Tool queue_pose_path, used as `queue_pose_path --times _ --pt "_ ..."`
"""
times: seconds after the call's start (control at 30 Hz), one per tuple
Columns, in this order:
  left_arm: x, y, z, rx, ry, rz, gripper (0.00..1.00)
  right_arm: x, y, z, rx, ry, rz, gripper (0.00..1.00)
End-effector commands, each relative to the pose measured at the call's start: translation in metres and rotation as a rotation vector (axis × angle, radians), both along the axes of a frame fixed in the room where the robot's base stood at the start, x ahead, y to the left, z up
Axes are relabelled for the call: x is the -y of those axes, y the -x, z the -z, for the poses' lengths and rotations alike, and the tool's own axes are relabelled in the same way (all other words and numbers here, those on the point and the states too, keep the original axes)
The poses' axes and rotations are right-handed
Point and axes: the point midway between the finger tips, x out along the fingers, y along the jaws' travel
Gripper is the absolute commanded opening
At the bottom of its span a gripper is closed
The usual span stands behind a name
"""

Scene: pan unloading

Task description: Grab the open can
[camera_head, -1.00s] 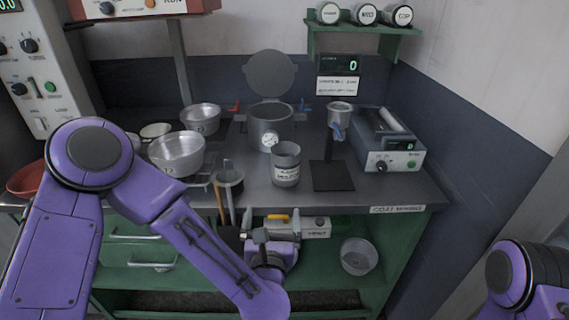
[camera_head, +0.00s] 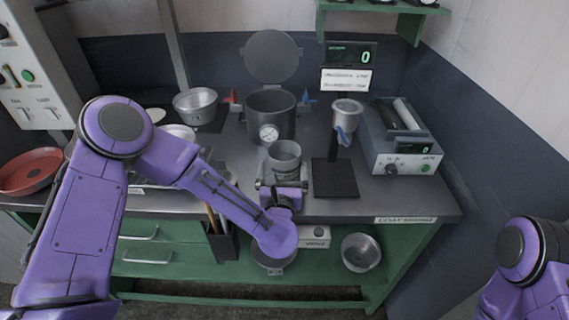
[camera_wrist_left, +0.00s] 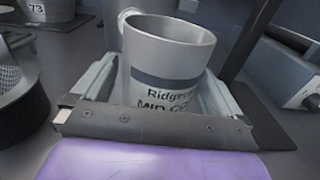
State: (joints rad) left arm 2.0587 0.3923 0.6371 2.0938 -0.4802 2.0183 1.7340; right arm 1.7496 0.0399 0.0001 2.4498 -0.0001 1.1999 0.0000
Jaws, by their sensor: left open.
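The open can (camera_head: 284,154) is a grey, open-topped cylinder with a lettered label, standing upright near the front of the counter. It also shows large in the left wrist view (camera_wrist_left: 165,62), with a dark band and the lettering "Ridge…". My left gripper (camera_head: 281,180) is at the can's near side. In the left wrist view its two open jaws (camera_wrist_left: 160,95) lie on either side of the can's lower part. I cannot tell whether they touch it. The can's base is hidden by the gripper. My right gripper is out of view; only that arm shows at the right.
A lidded pot (camera_head: 270,118) with a gauge stands behind the can. A tool holder (camera_head: 222,243) hangs at the front edge.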

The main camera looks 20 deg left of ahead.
Motion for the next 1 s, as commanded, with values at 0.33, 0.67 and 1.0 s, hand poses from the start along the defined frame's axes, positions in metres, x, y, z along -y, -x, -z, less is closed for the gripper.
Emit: queue_pose_path --times 0.33,0.67,1.0 --pt "-0.005 -0.028 -0.001 0.0 0.0 0.004 1.0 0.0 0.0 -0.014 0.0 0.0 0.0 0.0" --pt "-0.004 -0.028 -0.003 0.002 0.0 0.005 0.39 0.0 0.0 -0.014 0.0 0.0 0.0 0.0" --pt "-0.005 -0.028 -0.016 0.004 0.003 0.002 0.39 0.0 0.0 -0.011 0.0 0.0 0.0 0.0"
